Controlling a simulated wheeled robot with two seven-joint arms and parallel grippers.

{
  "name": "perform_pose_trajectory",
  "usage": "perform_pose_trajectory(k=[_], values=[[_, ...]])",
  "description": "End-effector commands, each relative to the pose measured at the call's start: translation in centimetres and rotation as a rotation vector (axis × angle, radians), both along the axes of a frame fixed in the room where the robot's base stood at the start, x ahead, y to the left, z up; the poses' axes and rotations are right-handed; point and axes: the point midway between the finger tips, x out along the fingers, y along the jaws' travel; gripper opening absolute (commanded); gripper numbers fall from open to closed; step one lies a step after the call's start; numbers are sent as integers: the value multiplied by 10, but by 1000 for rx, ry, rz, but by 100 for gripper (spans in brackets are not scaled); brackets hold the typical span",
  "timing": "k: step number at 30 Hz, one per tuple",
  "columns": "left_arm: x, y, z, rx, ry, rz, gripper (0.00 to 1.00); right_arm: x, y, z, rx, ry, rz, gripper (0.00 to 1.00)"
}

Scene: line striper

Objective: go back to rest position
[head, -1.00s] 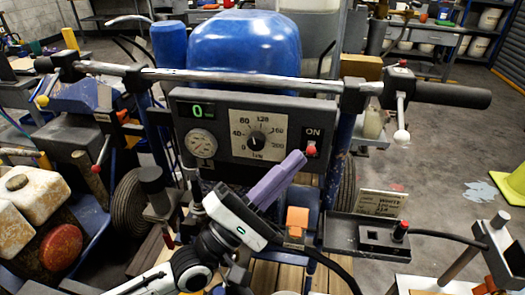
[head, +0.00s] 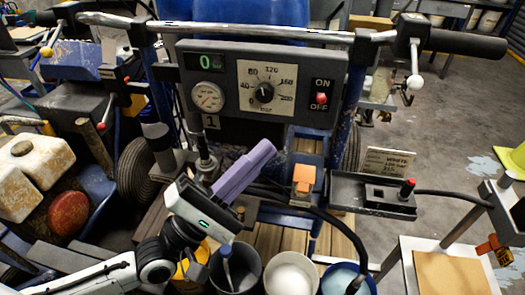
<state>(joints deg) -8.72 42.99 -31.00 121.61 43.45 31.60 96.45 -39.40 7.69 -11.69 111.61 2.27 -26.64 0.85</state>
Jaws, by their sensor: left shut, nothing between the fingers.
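My left arm comes in from the lower left of the head view. Its left gripper (head: 245,172), with purple fingers, is shut and empty. It hangs in front of the line striper's control panel (head: 222,125), below the pressure dial (head: 265,93) and apart from it. My right gripper is not in view.
The handlebar (head: 240,33) spans the top. An orange block (head: 304,178) and a dark box with a red button (head: 388,196) sit right of the gripper. Buckets (head: 290,272) stand below. A black hose (head: 340,232) curves past.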

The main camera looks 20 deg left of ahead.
Motion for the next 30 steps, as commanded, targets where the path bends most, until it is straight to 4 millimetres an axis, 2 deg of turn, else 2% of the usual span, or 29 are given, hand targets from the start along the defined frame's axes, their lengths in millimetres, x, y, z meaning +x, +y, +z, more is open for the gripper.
perform_pose_trajectory(k=[13, 17, 20, 25, 27, 30], values=[[0, -1, -2, 9, 1, 5, 0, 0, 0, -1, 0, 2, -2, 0], [2, -8, -26, 141, -3, 72, 0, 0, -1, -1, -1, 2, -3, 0], [3, -17, -70, 392, -11, 176, 0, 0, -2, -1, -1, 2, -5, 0], [-9, -19, -183, 1012, -11, 305, 0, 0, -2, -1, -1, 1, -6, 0], [-24, -12, -233, 1281, -6, 297, 0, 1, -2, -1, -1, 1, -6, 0], [-54, 1, -296, 1618, -2, 221, 0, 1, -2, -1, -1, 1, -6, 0]])
